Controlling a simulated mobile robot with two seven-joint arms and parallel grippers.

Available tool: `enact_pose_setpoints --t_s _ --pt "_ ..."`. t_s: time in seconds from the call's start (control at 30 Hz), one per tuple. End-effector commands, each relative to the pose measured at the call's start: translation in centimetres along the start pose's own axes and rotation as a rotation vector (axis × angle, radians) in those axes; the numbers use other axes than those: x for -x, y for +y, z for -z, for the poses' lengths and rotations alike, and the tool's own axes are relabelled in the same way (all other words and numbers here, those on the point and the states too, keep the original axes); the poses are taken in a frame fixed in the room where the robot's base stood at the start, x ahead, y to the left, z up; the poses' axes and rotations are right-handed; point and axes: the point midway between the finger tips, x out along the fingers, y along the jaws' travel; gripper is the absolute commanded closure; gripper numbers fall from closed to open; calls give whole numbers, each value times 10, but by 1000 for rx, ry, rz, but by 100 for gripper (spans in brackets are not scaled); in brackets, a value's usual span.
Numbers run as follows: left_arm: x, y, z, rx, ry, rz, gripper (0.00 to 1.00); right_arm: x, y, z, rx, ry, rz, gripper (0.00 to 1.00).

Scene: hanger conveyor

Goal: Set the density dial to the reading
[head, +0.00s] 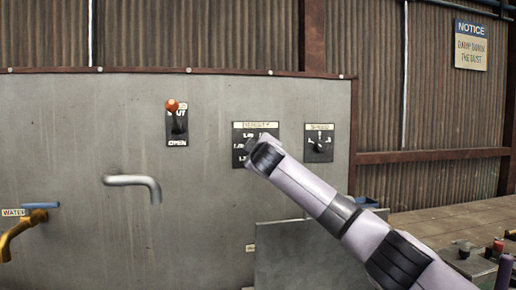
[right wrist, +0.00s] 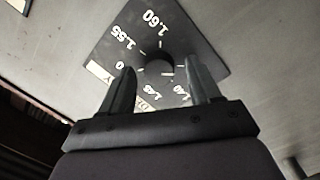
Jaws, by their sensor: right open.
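The density dial (head: 239,133) is a black plate with white numbers on the grey panel. My right arm covers part of it in the head view. In the right wrist view the dial plate (right wrist: 203,47) appears turned, with 1.60 and 1.55 legible around a round dark knob (right wrist: 158,67). I cannot tell where its pointer stands. My right gripper (right wrist: 160,86) is open, one finger on each side of the knob in that view; contact is not clear. The right gripper also shows over the dial in the head view (head: 260,150). My left gripper is out of view.
A smaller dial (head: 318,151) sits to the right. A red-knobbed lever (head: 172,106) on an OUT/OPEN plate is to the left. A grey spout (head: 135,181) and a yellow water tap (head: 20,236) jut out. A blank metal plate (head: 290,262) stands below.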

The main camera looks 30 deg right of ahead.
Motion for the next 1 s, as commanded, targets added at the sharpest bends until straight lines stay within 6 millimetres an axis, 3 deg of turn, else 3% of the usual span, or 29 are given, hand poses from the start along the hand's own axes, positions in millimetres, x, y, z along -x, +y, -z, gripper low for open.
enact_pose_setpoints --t_s 0.33,0.37,0.5,0.53,1.0 --pt "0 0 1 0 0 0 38 -2 0 0 0 0 0 37" --pt "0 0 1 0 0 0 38 -2 0 0 0 0 0 44" --pt "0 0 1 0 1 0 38 -2 0 0 0 0 0 90" --pt "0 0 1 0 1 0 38 -2 0 0 0 0 0 94" --pt "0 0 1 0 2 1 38 -2 -1 0 -102 -6 9 94"
